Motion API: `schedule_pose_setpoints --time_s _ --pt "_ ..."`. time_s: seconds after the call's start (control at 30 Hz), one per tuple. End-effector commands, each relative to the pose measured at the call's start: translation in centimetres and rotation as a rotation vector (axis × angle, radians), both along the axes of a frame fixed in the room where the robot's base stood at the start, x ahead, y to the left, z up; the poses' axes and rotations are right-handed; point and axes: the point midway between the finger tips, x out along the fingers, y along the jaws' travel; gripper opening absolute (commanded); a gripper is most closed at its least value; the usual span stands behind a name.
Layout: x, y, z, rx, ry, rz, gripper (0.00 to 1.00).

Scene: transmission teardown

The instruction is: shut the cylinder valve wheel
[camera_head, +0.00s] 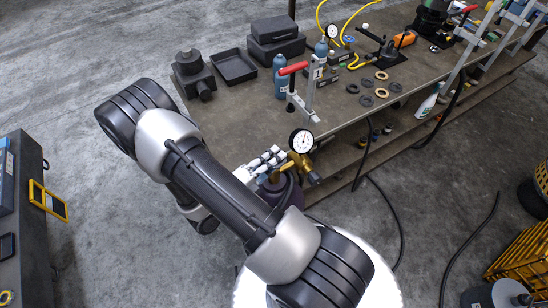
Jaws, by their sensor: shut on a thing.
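My gripper (276,157) is at the top of a dark purple gas cylinder (284,194) that stands in front of the workbench. Its fingers are shut at the brass valve and regulator (302,161). The cylinder valve wheel is hidden by the fingers, so how far it is turned does not show. A round white-faced pressure gauge (301,140) sits just right of the fingers. My arm covers much of the cylinder's left side.
The workbench (225,112) behind carries a dark tray (234,66), a dark vise-like block (193,74), blue bottles, a red-handled clamp (300,98) and several rings. A black hose (385,205) runs along the floor at right.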

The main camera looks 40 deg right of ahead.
Motion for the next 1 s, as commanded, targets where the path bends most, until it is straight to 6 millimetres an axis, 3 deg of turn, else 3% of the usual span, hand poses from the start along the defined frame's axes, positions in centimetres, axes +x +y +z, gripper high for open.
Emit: schedule_pose_setpoints --time_s 1.0 --pt "0.0 -0.09 -0.32 0.002 0.0 -0.929 0.0"
